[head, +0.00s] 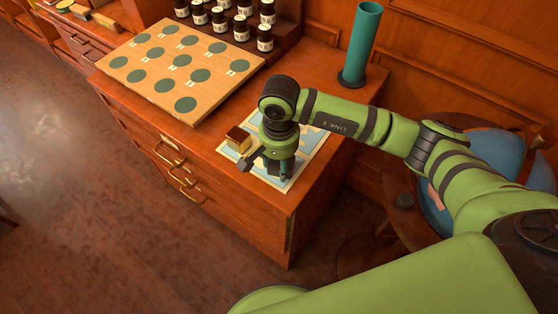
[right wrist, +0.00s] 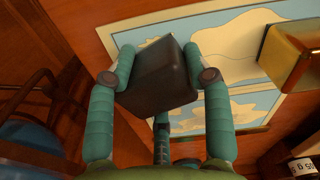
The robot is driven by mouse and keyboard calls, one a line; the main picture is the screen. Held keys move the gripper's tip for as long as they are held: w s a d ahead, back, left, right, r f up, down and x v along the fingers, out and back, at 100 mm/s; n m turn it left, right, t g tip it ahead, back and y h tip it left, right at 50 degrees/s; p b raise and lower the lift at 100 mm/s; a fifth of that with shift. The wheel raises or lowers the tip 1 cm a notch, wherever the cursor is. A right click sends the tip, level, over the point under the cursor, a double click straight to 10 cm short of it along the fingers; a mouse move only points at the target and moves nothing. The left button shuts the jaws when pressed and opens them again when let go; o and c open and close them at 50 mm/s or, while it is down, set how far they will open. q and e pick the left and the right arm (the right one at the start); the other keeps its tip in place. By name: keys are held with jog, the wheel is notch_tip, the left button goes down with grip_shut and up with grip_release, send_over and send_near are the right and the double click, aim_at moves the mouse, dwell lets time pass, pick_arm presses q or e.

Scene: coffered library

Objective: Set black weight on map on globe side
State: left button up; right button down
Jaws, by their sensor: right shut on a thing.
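The map (head: 312,147) lies on the cabinet top near its front right corner. My right gripper (head: 274,168) points down over the map and is shut on the black weight (right wrist: 160,76). In the right wrist view, the dark block sits between the two teal fingers, with the map (right wrist: 232,62) behind it. I cannot tell whether the weight touches the map. The blue globe (head: 494,150) stands to the right of the cabinet, partly hidden by my right arm. A brass-coloured block (head: 238,138) sits at the map's left edge. My left gripper is not in view.
A wooden board (head: 165,90) with green discs lies left of the map. Dark labelled jars (head: 243,28) stand behind it. A tall teal cylinder (head: 361,45) stands at the back right of the cabinet top. The floor at left is clear.

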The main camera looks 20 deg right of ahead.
dwell(0.4)
jog(key=shift+c, duration=2.2)
grip_release()
jog(key=shift+f, duration=0.15)
notch_tip(320, 180, up, 12)
jog(key=shift+r, duration=0.1)
jog(key=shift+s, duration=0.1)
